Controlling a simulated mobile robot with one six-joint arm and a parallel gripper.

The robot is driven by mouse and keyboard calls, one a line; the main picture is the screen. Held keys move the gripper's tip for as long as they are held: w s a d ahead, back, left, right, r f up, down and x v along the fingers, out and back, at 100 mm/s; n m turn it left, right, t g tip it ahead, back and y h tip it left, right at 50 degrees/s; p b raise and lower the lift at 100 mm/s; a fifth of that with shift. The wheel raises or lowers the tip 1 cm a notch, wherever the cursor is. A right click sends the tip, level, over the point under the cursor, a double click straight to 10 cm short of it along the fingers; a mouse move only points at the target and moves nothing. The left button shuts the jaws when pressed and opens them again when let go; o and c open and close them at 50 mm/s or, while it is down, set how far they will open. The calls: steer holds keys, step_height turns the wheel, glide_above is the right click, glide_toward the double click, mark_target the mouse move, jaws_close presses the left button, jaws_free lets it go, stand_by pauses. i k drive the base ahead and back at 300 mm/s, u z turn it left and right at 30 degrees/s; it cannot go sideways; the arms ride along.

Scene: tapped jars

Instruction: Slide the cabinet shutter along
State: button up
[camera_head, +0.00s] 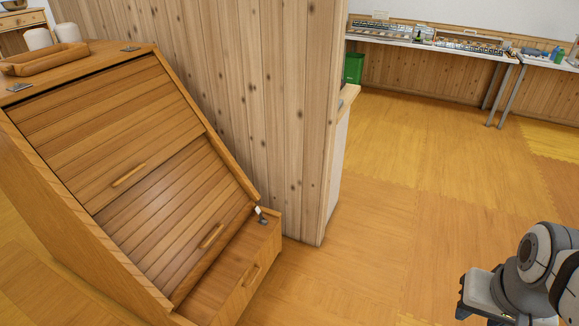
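A wooden cabinet (45,185) stands at the left with a slanted, slatted front. Its upper slatted panel (95,115) carries a wooden bar handle (128,175). A lower slatted panel (155,215) carries a second bar handle (211,236) near its bottom edge. I cannot tell which panel is the sliding shutter or how far it is open. Part of my arm shows at the lower right, well away from the cabinet. A grey block with dark projections at the arm's left may be my gripper, but its fingers are not clear.
Below the slats is a front with a handle (252,275). A wooden tray (45,58) and white jars (68,32) stand on top. A plank partition (262,100) rises close behind the cabinet. The wooden floor (415,215) right of it is clear; tables (400,42) stand far back.

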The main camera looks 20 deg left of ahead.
mark_target(168, 220)
steer(key=i, duration=1.5)
steer(key=u, duration=3)
steer(key=i, duration=1)
steer(key=z, duration=1.6)
